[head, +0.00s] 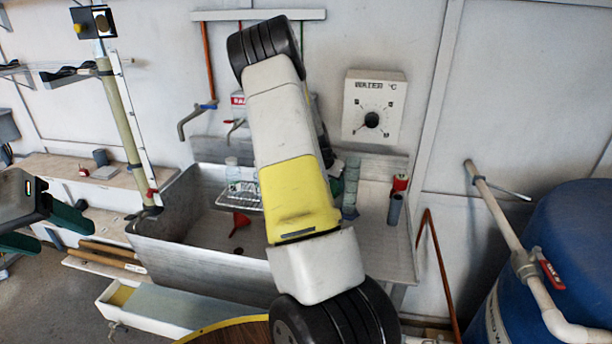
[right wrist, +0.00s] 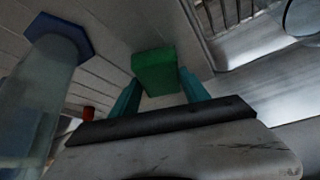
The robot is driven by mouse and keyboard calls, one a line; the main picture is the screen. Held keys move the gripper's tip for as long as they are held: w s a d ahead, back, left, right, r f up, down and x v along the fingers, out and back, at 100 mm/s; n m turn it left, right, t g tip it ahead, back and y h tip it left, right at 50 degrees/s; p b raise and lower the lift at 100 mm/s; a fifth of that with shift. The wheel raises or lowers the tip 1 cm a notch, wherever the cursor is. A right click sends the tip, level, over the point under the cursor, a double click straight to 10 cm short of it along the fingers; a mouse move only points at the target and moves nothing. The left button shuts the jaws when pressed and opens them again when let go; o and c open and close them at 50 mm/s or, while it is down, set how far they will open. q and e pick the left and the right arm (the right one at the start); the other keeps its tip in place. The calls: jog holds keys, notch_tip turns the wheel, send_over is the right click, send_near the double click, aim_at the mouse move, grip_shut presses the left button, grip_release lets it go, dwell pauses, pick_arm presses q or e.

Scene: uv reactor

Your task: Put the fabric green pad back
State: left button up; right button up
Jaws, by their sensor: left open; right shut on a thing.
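In the right wrist view, the green pad (right wrist: 153,68) is a small block held between the teal fingers of my right gripper (right wrist: 160,88), which is shut on it. It is above or at the grey sink-side surface; I cannot tell whether it touches. In the head view my right arm hides most of this gripper; a bit of green shows behind the arm near the sink's right side. My left gripper (head: 44,230) is at the left edge, open and empty, away from the sink.
A metal sink (head: 180,235) holds a wire rack (head: 243,194). Clear cylinders, one (right wrist: 40,100) with a blue hexagonal base or cap, stand close to my right gripper. A red-topped item (head: 400,183) and grey tube (head: 395,208) stand right. A blue barrel (head: 570,250) is far right.

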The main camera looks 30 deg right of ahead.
jog(key=o, duration=1.4)
jog(key=shift+f, duration=0.1)
jog(key=shift+o, duration=0.2)
